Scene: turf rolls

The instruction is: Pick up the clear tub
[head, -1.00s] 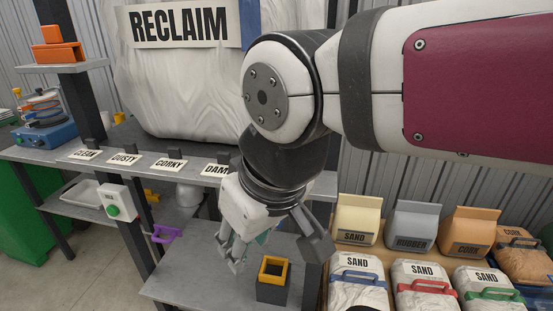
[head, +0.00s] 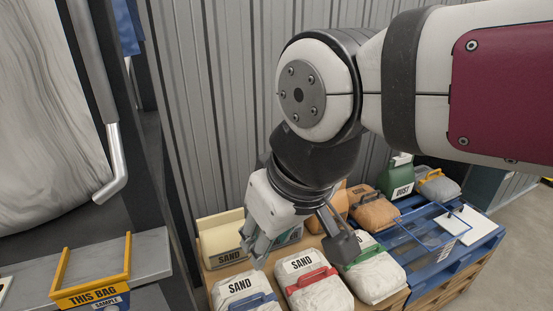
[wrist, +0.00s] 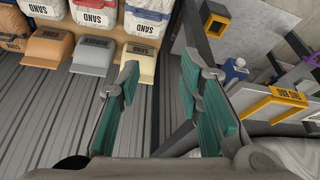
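A see-through box with thin blue edges (head: 424,238), seemingly the clear tub, sits on the blue pallet (head: 470,241) at the right of the head view. I cannot make out its walls well. I cannot find it in the wrist view. My gripper (head: 302,250) hangs in front of the sand bags, left of the box and well apart from it. In the wrist view my gripper (wrist: 158,65) has its teal-padded fingers spread wide with nothing between them.
Bags of sand (head: 318,288) and other fill stand in rows below my gripper. A green dust container (head: 397,178) and a grey bag (head: 437,187) stand behind the box. A yellow sample holder (head: 93,277) is at lower left. Open floor (head: 528,225) lies at far right.

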